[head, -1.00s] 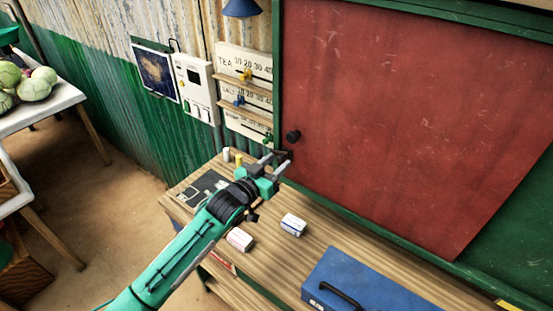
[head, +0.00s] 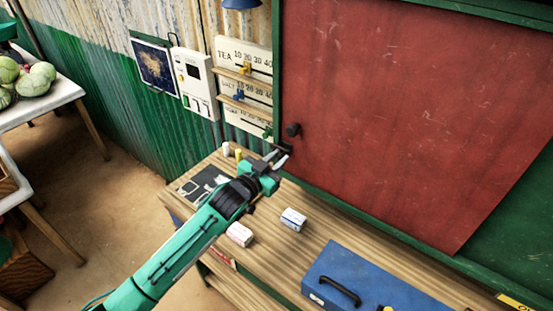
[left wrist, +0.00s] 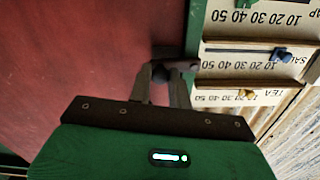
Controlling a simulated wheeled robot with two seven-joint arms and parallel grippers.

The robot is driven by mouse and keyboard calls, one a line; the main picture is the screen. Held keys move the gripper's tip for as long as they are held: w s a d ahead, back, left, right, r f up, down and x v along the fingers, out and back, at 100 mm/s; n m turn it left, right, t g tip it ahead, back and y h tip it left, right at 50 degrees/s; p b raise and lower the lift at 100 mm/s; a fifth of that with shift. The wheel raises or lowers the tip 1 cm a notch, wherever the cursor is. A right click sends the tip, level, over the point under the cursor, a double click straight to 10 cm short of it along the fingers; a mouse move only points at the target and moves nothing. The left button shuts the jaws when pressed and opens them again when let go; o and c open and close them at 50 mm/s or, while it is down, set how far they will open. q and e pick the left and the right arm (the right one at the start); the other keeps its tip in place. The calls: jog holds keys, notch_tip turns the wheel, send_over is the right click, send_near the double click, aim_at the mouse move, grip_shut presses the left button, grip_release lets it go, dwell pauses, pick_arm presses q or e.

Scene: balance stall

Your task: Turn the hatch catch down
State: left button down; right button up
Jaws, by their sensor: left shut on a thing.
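The red hatch panel (head: 400,110) fills the upper right of the head view, in a green frame. The catch (head: 286,149) is a small dark piece at the panel's lower left edge, just below a black round knob (head: 293,130). My left gripper (head: 278,158) is at the catch and shut on it. In the left wrist view, the fingertips (left wrist: 163,72) meet a dark part at the edge of the red panel (left wrist: 80,60). The fingers partly hide it, so its exact angle is hard to tell. My right gripper is out of view.
The wooden counter (head: 265,275) below holds two small boxes, one pink-white (head: 240,234) and one blue-white (head: 292,219), and a blue case (head: 360,285). Slider boards (head: 243,90) and a white wall box (head: 195,82) hang left of the hatch.

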pick_arm(q)
jog(key=shift+f+m, duration=0.15)
jog(key=shift+m, duration=0.25)
jog(key=c, duration=1.3)
grip_release()
